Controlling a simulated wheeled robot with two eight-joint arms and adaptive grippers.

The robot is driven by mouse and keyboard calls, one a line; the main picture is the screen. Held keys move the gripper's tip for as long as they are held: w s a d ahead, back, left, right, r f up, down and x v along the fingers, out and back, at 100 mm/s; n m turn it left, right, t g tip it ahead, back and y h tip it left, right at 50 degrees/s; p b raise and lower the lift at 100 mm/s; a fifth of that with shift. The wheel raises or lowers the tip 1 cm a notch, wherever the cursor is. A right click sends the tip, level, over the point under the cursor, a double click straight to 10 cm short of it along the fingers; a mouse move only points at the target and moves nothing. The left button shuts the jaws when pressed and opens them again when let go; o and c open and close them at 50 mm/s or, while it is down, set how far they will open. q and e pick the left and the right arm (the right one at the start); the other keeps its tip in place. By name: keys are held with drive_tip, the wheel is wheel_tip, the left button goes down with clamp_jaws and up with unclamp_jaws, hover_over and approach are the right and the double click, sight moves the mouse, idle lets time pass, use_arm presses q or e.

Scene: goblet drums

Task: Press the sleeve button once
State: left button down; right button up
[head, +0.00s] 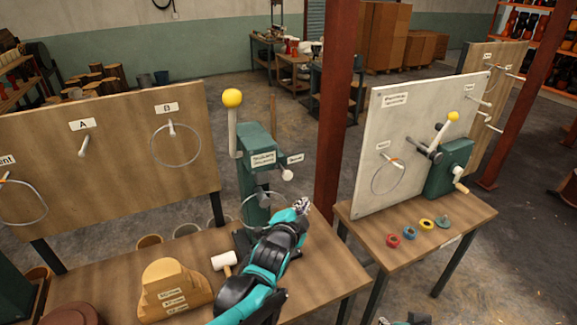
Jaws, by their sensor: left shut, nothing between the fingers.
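A green press-like machine (257,142) stands at the back of the near bench. It has a lever with a yellow ball (232,98) and a ring below its head. A white round knob (287,174) sticks out on its right side, under a small tag (295,158) too small to read surely; it looks like the button. My left gripper (302,204) is shut and empty. In the picture it is just below and right of the knob, with a visible gap. The arm hides part of the bench and the machine's base.
A wooden board (120,150) with pegs and hoops stands left of the machine. A white mallet (224,262) and a stepped wooden block (172,285) are on the bench. A red-brown post (333,110) rises behind, right of the machine. A second bench (410,262) is at right.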

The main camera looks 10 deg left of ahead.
sight(291, 176)
use_arm(q)
drive_tip(key=shift+w+d+r, duration=0.3)
drive_tip(key=shift+w+d, duration=0.05)
drive_tip(key=w+a, duration=0.5)
drive_tip(key=w, duration=0.2)
drive_tip(key=shift+b, duration=0.4)
drive_tip(key=shift+w, duration=0.15)
idle(1.2)
drive_tip(key=shift+w+a, duration=0.25)
drive_tip(key=shift+w, duration=0.05)
drive_tip(key=shift+w+a, duration=0.55)
drive_tip(key=shift+w, duration=0.2)
idle(1.2)
drive_tip(key=shift+d, duration=0.1)
drive_tip(key=shift+s+d, duration=0.35)
drive_tip(key=shift+s, duration=0.2)
drive_tip(key=shift+s+d, duration=0.35)
drive_tip(key=shift+s, duration=0.2)
